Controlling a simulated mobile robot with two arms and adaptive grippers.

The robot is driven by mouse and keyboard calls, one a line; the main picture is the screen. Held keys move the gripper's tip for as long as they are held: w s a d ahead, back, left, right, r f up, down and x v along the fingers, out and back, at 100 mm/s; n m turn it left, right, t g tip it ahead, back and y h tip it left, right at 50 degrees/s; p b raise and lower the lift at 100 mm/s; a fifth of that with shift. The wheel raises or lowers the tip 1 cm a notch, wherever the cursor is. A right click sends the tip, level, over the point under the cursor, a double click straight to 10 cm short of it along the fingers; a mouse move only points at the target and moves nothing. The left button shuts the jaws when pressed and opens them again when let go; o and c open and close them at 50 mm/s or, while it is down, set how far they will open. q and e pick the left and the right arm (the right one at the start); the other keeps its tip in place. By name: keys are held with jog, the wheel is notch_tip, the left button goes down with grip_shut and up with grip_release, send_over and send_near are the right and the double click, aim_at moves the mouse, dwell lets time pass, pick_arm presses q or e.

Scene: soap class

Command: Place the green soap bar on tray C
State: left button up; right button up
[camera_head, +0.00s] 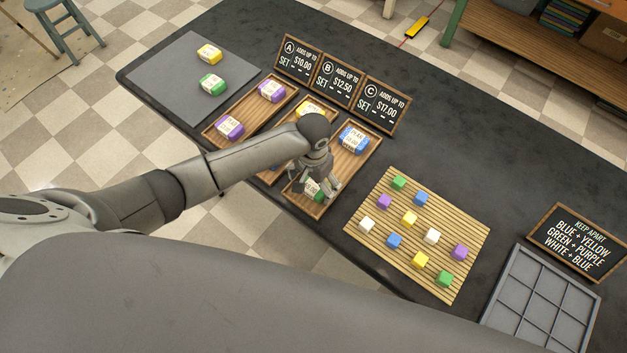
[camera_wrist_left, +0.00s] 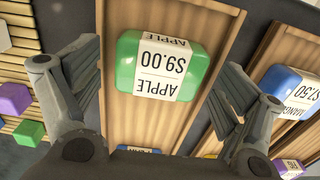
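The green soap bar (camera_head: 313,188), with a white label, lies on the near end of tray C (camera_head: 352,172), mostly hidden by my left gripper (camera_head: 319,191). In the left wrist view the green bar (camera_wrist_left: 161,66) reads APPLE $9.00 and lies flat on the wooden tray (camera_wrist_left: 135,115). The open fingers of my left gripper (camera_wrist_left: 160,72) stand on either side of it, with gaps showing. A blue bar (camera_head: 354,139) lies on the far end of tray C. My right gripper is not in view.
A yellow bar (camera_head: 209,54) and another green bar (camera_head: 212,84) lie on a grey mat (camera_head: 178,75). Tray A (camera_head: 250,112) holds two purple bars. Price signs (camera_head: 339,81) stand behind the trays. A slatted mat with several small cubes (camera_head: 409,219) lies to the right.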

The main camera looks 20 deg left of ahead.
aim_at(314, 185)
pick_arm(q)
jog(key=shift+r, duration=0.1)
notch_tip(314, 185, up, 12)
dwell(0.6)
dwell(0.4)
